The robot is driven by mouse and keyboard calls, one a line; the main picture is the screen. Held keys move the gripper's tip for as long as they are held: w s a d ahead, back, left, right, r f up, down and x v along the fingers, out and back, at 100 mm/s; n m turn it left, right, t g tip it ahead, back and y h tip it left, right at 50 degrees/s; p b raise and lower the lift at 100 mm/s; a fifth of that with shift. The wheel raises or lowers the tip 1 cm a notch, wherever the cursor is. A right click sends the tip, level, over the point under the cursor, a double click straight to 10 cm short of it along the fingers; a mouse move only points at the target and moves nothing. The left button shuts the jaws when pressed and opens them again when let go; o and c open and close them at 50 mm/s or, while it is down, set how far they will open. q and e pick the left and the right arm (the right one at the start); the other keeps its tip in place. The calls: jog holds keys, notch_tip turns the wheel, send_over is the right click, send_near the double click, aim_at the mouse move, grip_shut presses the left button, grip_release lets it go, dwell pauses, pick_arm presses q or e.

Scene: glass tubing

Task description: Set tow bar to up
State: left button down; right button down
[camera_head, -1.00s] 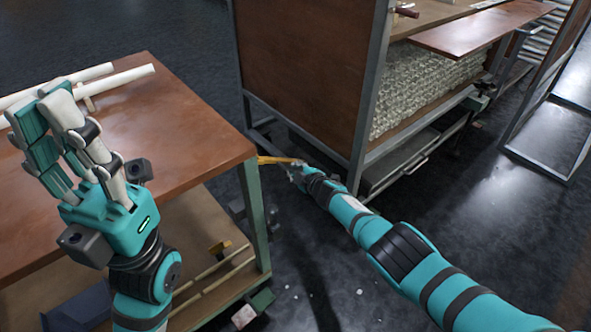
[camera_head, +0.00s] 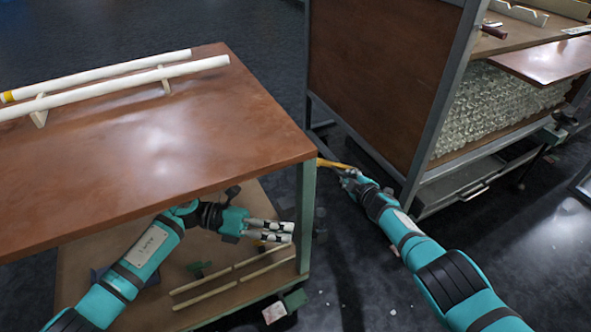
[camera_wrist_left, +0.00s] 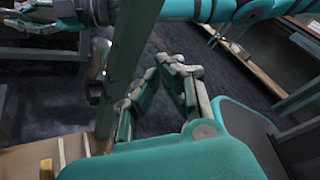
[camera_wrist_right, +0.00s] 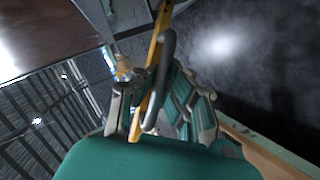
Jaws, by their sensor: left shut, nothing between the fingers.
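The tow bar (camera_head: 334,164) is a yellow-orange bar low beside the rack cart, left of its near corner post. My right gripper (camera_head: 350,176) is at its near end. In the right wrist view the tow bar (camera_wrist_right: 161,40) runs between the fingers of my right gripper (camera_wrist_right: 160,82), with a grey loop beside it. The fingers look closed around the bar, though the contact is partly hidden. My left gripper (camera_head: 292,231) is shut and empty, under the brown table top near its right leg. It also shows in the left wrist view (camera_wrist_left: 165,66).
The table (camera_head: 215,130) carries two long white tubes (camera_head: 120,85) on small stands. Its lower shelf (camera_head: 75,262) holds thin rods (camera_head: 236,276). The table's green leg (camera_head: 306,215) stands close to my left fingers. The rack cart (camera_head: 380,75) holds stacked glass tubing (camera_head: 500,108). Dark floor lies between.

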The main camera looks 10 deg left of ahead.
pick_arm(q)
jog(key=w+a+f+m+t+y, duration=0.1)
jog(key=w+a+f+t+y, duration=0.1)
jog(key=w+a+t, duration=0.45)
jog(key=w+a+f+m+t+y, duration=0.1)
jog(key=w+a+f+y, duration=0.15)
jog(key=w, duration=0.75)
pick_arm(e)
jog(key=shift+w+d+r, duration=0.2)
jog(key=shift+d+r, duration=0.05)
jog(key=shift+d, duration=0.05)
pick_arm(q)
jog(key=w+d, duration=0.7)
jog(key=d, duration=0.1)
jog(key=shift+r, duration=0.15)
jog(key=shift+d, duration=0.1)
jog(key=shift+w+d+r, duration=0.15)
jog(key=shift+d+r, duration=0.05)
jog(key=shift+r, duration=0.2)
jog(key=shift+w+d+r, duration=0.15)
jog(key=shift+r, duration=0.2)
pick_arm(e)
jog(key=c, duration=1.5)
grip_release()
jog(key=shift+s, duration=0.1)
jog(key=shift+o, duration=0.6)
jog(key=shift+a+f, duration=0.1)
jog(key=shift+f, duration=0.05)
